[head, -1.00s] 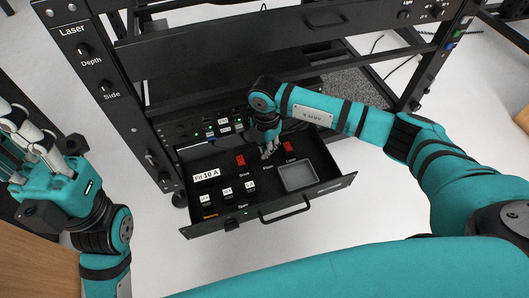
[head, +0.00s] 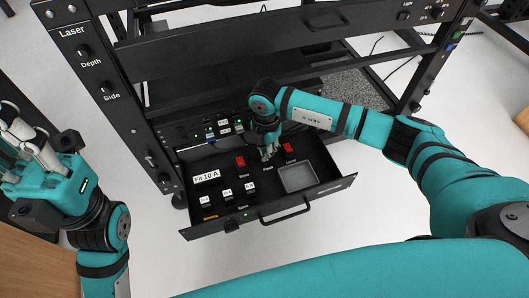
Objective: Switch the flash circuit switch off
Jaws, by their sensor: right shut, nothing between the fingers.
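An open black drawer (head: 219,218) at the bottom of the rack holds a row of circuit switches. A red switch (head: 240,161) sits on the left and another red switch (head: 289,148) on the right. The flash switch spot lies between them, behind the label "Flash". My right gripper (head: 267,155) is shut and empty, pointing down at that spot, and it hides the flash switch. I cannot tell whether it touches the switch. My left gripper (head: 30,150) is at the far left, away from the drawer; its fingers are bunched in view and their state is unclear.
The drawer also holds a "Fit 10 A" label (head: 206,177), several small fuses (head: 228,194) and a grey square tray (head: 298,178). A handle (head: 285,212) is on its front. Rack posts stand on both sides. The white floor in front is clear.

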